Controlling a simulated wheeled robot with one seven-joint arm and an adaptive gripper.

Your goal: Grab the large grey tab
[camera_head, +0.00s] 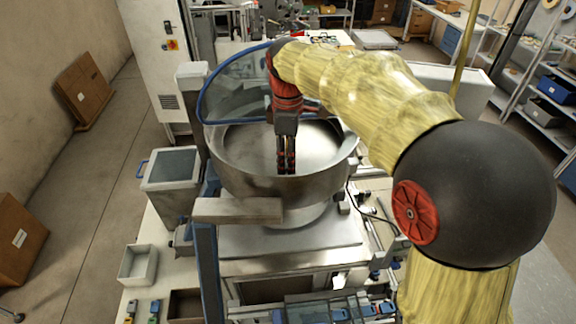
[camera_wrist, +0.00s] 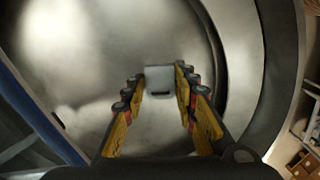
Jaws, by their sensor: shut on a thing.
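The grey tab (camera_wrist: 160,82) is a small pale block with a dark slot, seen in the wrist view between my fingertips. My gripper (camera_head: 286,162) is inside the large round metal bowl (camera_head: 240,185), pointing down. In the wrist view my gripper (camera_wrist: 161,78) has its yellow and dark fingers on either side of the tab, shut on it. In the head view the tab cannot be made out. How far the tab is from the bowl's surface cannot be told.
The bowl's wall surrounds my gripper, and a clear curved guard (camera_head: 235,85) with a blue edge stands behind it. A flat metal chute (camera_head: 238,209) juts from the bowl's front left. A grey bin (camera_head: 170,170) and a small open tray (camera_head: 138,264) stand at left.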

